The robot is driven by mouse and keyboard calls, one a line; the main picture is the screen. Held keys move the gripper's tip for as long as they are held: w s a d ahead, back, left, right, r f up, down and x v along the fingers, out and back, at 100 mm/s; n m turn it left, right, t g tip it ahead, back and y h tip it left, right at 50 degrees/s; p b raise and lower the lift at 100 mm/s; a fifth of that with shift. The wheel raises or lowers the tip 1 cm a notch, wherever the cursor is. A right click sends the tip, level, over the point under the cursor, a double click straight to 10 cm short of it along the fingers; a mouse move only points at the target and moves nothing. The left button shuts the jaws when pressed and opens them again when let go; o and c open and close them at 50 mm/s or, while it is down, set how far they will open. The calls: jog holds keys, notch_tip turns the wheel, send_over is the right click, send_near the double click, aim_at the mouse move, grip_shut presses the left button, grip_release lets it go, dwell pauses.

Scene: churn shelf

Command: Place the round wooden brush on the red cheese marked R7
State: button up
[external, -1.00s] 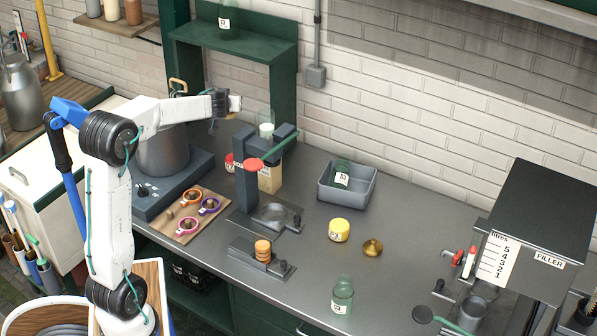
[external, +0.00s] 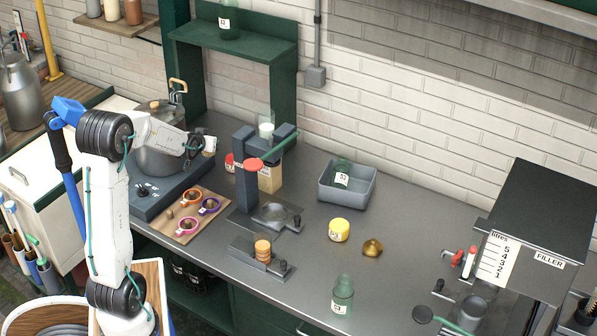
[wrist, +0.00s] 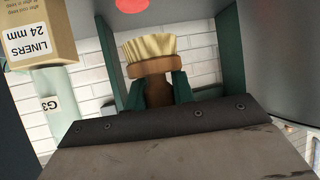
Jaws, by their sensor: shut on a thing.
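My gripper (external: 206,146) is shut on the round wooden brush, holding it in the air beside the large metal pot. In the wrist view the brush (wrist: 152,62) has a brown wooden body and pale bristles, and sits between the two dark green fingers (wrist: 158,92). A red cheese (external: 230,162) with a white label stands on the counter behind the dark press and is partly hidden by it. Its marking is too small to read. A red patch (wrist: 131,4) at the top of the wrist view is cut off, and I cannot tell what it belongs to.
The dark press (external: 246,178) with a red knob and a liners box (external: 269,178) stand close to the red cheese. The metal pot (external: 160,150) is at the left.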

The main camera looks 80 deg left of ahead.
aim_at(209, 155)
jog(key=shift+m+h, duration=0.3)
jog(key=f, duration=0.1)
jog(key=s+d+f, duration=0.1)
jog(key=f, duration=0.1)
jog(key=s+d+f, duration=0.1)
jog(key=shift+s+f, duration=0.2)
jog(key=shift+s, duration=0.05)
jog(key=shift+w+a+f+t, duration=0.2)
jog(key=shift+t, duration=0.1)
jog(key=w+a, duration=0.3)
jog(key=w+a+f, duration=0.1)
jog(key=w+a, duration=0.6)
jog(key=w, duration=0.1)
jog(key=shift+a+f, duration=0.2)
jog(key=shift+f, duration=1.75)
jog(key=shift+f, duration=0.2)
jog(key=o, duration=0.9)
jog(key=shift+o, duration=0.4)
jog(key=shift+r, duration=0.15)
